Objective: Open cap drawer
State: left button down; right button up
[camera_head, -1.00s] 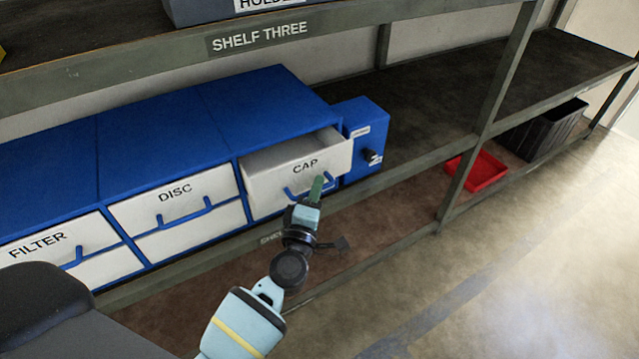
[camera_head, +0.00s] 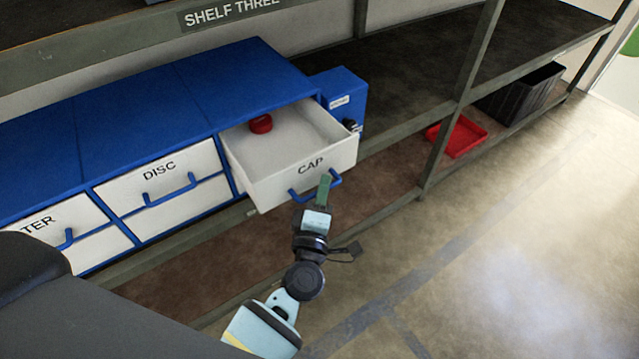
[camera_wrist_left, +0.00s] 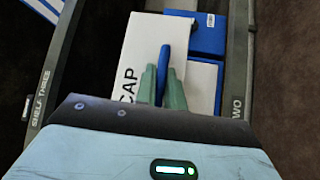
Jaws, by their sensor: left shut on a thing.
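The white cap drawer (camera_head: 308,168), lettered CAP, is pulled well out of the blue cabinet (camera_head: 185,95). A round red cap (camera_head: 261,124) lies inside it near the back left. My left gripper (camera_head: 325,188) is at the drawer's blue handle (camera_head: 302,194), touching its right part. In the left wrist view, the green fingers (camera_wrist_left: 161,88) stand on both sides of the blue handle (camera_wrist_left: 166,62) and are shut on it. The drawer front (camera_wrist_left: 128,62) shows beside them. My right gripper is not in view.
The closed DISC drawer (camera_head: 158,180) is left of the cap drawer. A blue box (camera_head: 340,92) with a dark knob stands at its right. A shelf post (camera_head: 460,95), a red tray (camera_head: 457,136) and a black crate (camera_head: 522,92) are farther right. The floor in front is clear.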

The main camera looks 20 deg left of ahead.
pick_arm(q)
jog(key=c, duration=1.5)
grip_release()
jog(key=shift+s+d+f, duration=0.15)
jog(key=shift+s+f, duration=0.05)
jog(key=shift+s, duration=1.1)
jog(key=shift+s+d+f, duration=0.15)
jog(key=shift+s, duration=1.15)
jog(key=shift+s+d+f, duration=0.15)
jog(key=shift+s+f, duration=0.05)
jog(key=shift+s, duration=1.1)
